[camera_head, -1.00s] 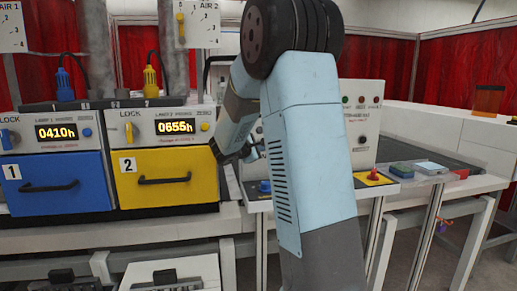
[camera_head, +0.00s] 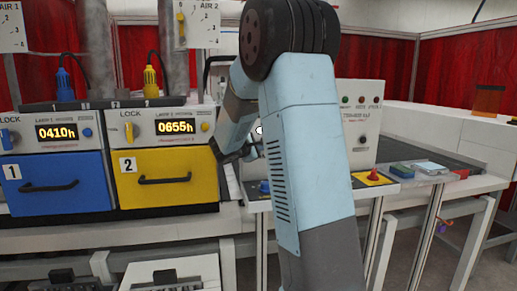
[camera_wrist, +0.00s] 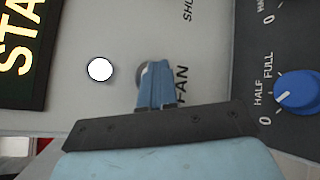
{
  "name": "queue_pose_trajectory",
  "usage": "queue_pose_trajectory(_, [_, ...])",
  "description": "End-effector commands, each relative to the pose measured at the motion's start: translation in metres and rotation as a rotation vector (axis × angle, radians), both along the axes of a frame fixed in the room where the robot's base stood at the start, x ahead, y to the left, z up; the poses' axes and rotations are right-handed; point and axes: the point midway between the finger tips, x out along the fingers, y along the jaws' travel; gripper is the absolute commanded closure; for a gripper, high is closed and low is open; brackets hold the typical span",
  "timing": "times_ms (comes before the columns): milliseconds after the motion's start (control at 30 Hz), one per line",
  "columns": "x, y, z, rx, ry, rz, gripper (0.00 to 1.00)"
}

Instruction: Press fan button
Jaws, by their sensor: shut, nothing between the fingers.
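My gripper (camera_wrist: 157,84) is shut and empty in the wrist view. Its blue fingertips point at the panel right beside the "FAN" label (camera_wrist: 183,86). A round grey fan button (camera_wrist: 140,74) shows at the left edge of the fingertips and is mostly hidden behind them. The fingertips overlap it in the picture; I cannot tell whether they touch or press it. A bright white round lamp (camera_wrist: 100,69) sits on the panel to the left. In the head view my gripper (camera_head: 254,151) is small and partly hidden by my arm, in front of the control panel.
A blue knob (camera_wrist: 297,92) marked half and full is at the wrist view's right; a dark display (camera_wrist: 22,50) is at its left. In the head view, a red button on a yellow plate (camera_head: 372,177) stands right of my arm, and a yellow drawer (camera_head: 165,179) left.

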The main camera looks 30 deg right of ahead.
Motion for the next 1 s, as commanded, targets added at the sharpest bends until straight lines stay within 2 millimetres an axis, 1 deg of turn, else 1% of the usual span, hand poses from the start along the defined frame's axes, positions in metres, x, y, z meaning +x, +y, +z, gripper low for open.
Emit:
queue_pose_trajectory(333, [0.0,0.0,0.0,0.0,0.0,0.0,1.0])
queue_pose_trajectory(733, [-0.015,0.004,0.0,0.0,-0.001,0.0,1.0])
queue_pose_trajectory(1000, [-0.016,0.005,0.0,0.0,0.0,0.0,1.0])
